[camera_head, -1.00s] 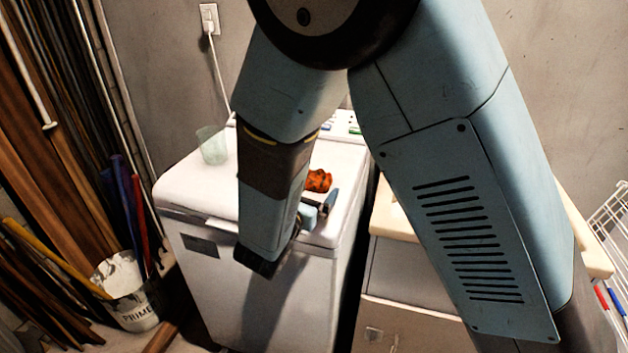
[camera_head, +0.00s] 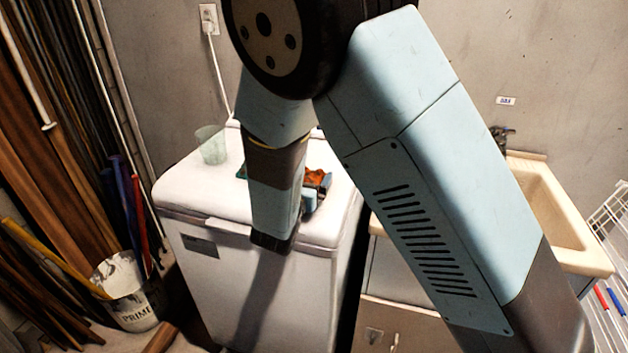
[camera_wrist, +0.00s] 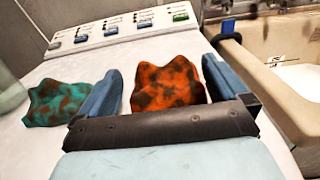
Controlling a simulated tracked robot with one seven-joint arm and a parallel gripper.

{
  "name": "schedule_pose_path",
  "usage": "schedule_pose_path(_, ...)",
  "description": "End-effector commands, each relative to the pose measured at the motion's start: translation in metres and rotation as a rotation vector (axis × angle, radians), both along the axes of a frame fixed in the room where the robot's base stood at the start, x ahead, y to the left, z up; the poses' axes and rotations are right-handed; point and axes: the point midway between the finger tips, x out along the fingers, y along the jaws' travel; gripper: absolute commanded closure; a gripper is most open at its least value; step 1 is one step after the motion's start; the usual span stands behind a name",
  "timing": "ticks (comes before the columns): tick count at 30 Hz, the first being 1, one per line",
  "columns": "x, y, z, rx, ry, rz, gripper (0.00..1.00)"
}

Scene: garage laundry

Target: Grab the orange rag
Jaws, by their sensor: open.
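The orange rag (camera_wrist: 167,84) is crumpled with dark blotches and lies on the white lid of the washing machine (camera_head: 205,185). In the wrist view it sits between the two blue fingers of my gripper (camera_wrist: 160,88), which is open; I cannot tell whether they touch it. In the head view the orange rag (camera_head: 318,178) shows partly behind my gripper (camera_head: 314,194). A teal rag with brown blotches (camera_wrist: 57,102) lies left of the left finger. In the head view the teal rag is mostly hidden by my arm.
A translucent cup (camera_head: 211,146) stands at the lid's back left. The control panel (camera_wrist: 125,26) runs behind the rags. A beige sink (camera_head: 550,215) is to the right. A paint bucket (camera_head: 128,290) with poles stands on the floor at left.

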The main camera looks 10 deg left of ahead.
Motion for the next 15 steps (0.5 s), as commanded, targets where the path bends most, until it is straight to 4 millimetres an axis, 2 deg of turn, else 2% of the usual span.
schedule_pose_path(10, 0.041, -0.006, 0.004, 0.0, 0.0, -0.003, 0.0)
schedule_pose_path(15, 0.048, -0.006, 0.005, 0.0, -0.001, 0.0, 0.0)
